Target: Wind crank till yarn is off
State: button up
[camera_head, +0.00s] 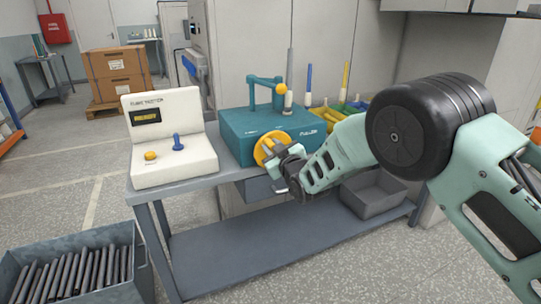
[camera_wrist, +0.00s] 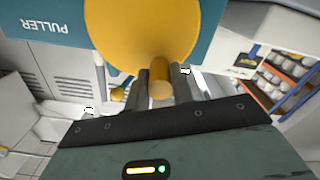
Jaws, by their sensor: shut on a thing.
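The teal box marked PULLER (camera_head: 262,132) stands on the grey bench. A yellow disc crank (camera_head: 268,147) is on its front face. In the wrist view the disc (camera_wrist: 150,30) fills the top, and its yellow handle peg (camera_wrist: 160,88) sticks out toward me. My gripper (camera_head: 280,160) is at the disc, and its fingers in the wrist view (camera_wrist: 163,84) are closed on the peg from both sides. A teal arm with an orange ball (camera_head: 282,89) rises from the box top above a grey bobbin (camera_head: 289,85). I cannot make out yarn on that bobbin.
A white tester (camera_head: 170,160) with a display, yellow button and blue lever stands left on the bench. A yellow tray (camera_head: 340,115) with bobbins is behind my arm. A grey bin (camera_head: 372,203) is on the right, and a crate of dark rods (camera_head: 130,228) is at lower left.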

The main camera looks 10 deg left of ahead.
aim_at(286, 141)
jog(key=w+d+m+b, duration=0.1)
jog(key=m+b, duration=0.1)
jog(key=m, duration=0.1)
jog(key=d+m+b, duration=0.1)
jog(key=m+b, duration=0.2)
jog(key=m, duration=0.1)
jog(key=w+d+m+b, duration=0.1)
jog(key=d+m+b, duration=0.1)
jog(key=m+b, duration=0.1)
jog(key=shift+w+m, duration=0.35)
jog(key=shift+m, duration=0.15)
jog(key=m+b, duration=0.1)
jog(key=m, duration=0.1)
jog(key=d+f+m+b, duration=0.1)
jog(key=w+m+b, duration=0.1)
jog(key=m+b, duration=0.1)
jog(key=shift+d+f+m, duration=0.2)
jog(key=shift+d+m, duration=0.1)
jog(key=shift+w+d+f+m+b, duration=0.1)
jog(key=shift+f+m+b, duration=0.25)
jog(key=shift+m+b, duration=0.45)
jog(key=shift+w+d+f+m+b, duration=0.15)
jog(key=shift+f+m+b, duration=0.25)
jog(key=shift+m, duration=0.65)
jog(key=shift+w+d+f+m+b, duration=0.1)
jog(key=shift+f+m+b, duration=0.15)
jog(key=shift+m+b, duration=0.6)
jog(key=shift+m, duration=0.3)
jog(key=o, duration=1)
